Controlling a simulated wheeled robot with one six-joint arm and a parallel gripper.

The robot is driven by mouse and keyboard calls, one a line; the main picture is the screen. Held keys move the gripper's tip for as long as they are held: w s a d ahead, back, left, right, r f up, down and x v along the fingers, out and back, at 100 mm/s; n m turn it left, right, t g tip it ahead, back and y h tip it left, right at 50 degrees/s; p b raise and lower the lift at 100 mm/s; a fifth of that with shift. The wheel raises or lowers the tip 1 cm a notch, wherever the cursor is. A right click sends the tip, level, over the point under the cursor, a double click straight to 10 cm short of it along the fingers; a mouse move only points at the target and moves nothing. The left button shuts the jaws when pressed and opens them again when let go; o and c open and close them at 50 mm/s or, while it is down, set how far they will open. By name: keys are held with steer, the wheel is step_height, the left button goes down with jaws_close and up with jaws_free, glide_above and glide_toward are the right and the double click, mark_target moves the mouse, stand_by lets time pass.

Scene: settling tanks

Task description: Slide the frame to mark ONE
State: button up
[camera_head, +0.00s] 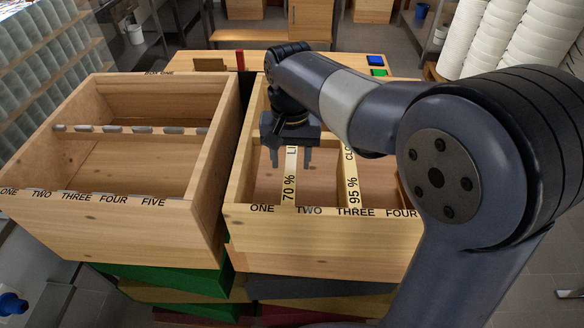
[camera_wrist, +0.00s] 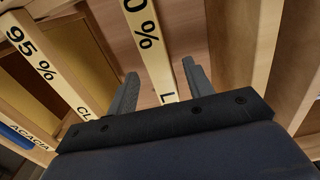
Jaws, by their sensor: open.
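The right wooden box (camera_head: 320,236) has the marks ONE (camera_head: 262,209), TWO (camera_head: 309,211), THREE and FOUR along its near wall. A pale frame bar labelled "70 %" (camera_head: 288,190) runs front to back, its near end between ONE and TWO. My gripper (camera_head: 291,160) is open above this bar, one finger on each side of it. In the wrist view the bar (camera_wrist: 148,42) passes between my spread fingers (camera_wrist: 160,88). I cannot tell whether they touch it. A second bar labelled "95 %" (camera_head: 353,190) ends near THREE.
The "95 %" bar (camera_wrist: 45,65) and a bar reading "ACACIA" (camera_wrist: 24,136) show in the wrist view. A left wooden box (camera_head: 110,222), marked ONE to FIVE, stands beside the right box. My arm hides the box's right part.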

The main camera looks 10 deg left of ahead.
step_height(320, 180, down, 7)
steer(key=shift+w+f, duration=0.1)
steer(key=shift+w, duration=0.05)
steer(key=shift+c, duration=0.2)
jaws_close()
stand_by(0.5)
steer(key=shift+a, duration=0.1)
stand_by(0.3)
steer(key=shift+a+p, duration=0.65)
steer(key=shift+a, duration=1.5)
steer(key=shift+a, duration=0.1)
steer(key=shift+o, duration=0.2)
jaws_free()
